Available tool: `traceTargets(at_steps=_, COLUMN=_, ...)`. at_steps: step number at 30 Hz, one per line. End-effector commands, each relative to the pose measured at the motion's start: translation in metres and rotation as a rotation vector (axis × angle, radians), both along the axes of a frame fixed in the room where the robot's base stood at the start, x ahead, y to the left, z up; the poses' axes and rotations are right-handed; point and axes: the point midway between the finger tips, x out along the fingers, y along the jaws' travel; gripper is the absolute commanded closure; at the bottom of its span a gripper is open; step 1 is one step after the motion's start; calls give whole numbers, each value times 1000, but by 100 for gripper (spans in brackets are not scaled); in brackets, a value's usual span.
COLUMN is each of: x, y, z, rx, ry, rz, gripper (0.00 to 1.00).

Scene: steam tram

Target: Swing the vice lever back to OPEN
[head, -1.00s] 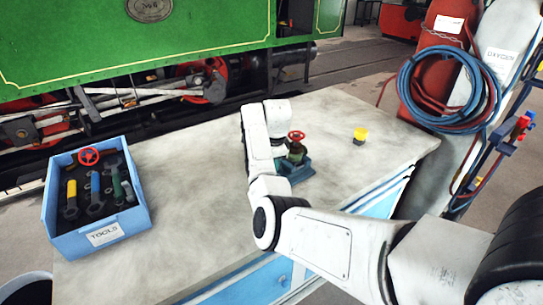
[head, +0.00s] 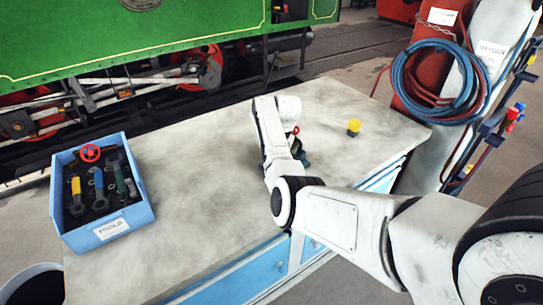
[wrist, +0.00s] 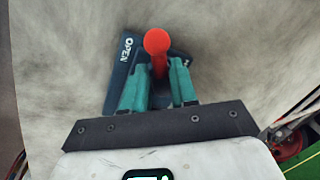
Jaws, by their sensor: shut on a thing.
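The vice lever (wrist: 157,42) has a round red knob and sits between my fingertips in the wrist view. My gripper (wrist: 159,69) has teal fingers, which are shut on the lever just below the knob. The dark blue vice base (wrist: 121,75) lies beneath, with the word OPEN in white on its left part. The vice's middle is hidden by the fingers and knob. In the head view the vice (head: 303,157) stands on the workbench (head: 200,190), mostly hidden behind my arm. Only a bit of red and dark green shows there, and my fingers are hidden.
A blue tool box (head: 140,216) with several tools and a red handwheel stands at the bench's left end. A small yellow-topped object (head: 353,127) stands right of the vice. Gas cylinders with a blue hose (head: 415,85) stand past the bench's right end. The bench's middle is clear.

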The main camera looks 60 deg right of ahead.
Motion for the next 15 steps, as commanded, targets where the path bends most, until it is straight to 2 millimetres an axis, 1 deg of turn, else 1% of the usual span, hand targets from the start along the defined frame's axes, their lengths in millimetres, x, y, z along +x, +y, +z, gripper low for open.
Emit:
traceTargets(at_steps=1, x=-2, y=-3, z=2, rx=-5, ry=-2, rz=27, gripper=100)
traceTargets(at_steps=6, x=-3, y=-4, z=1, rx=-5, ry=-2, rz=126, gripper=100)
traceTargets(at_steps=15, x=-4, y=-5, z=1, rx=-7, ry=-3, rz=215, gripper=100)
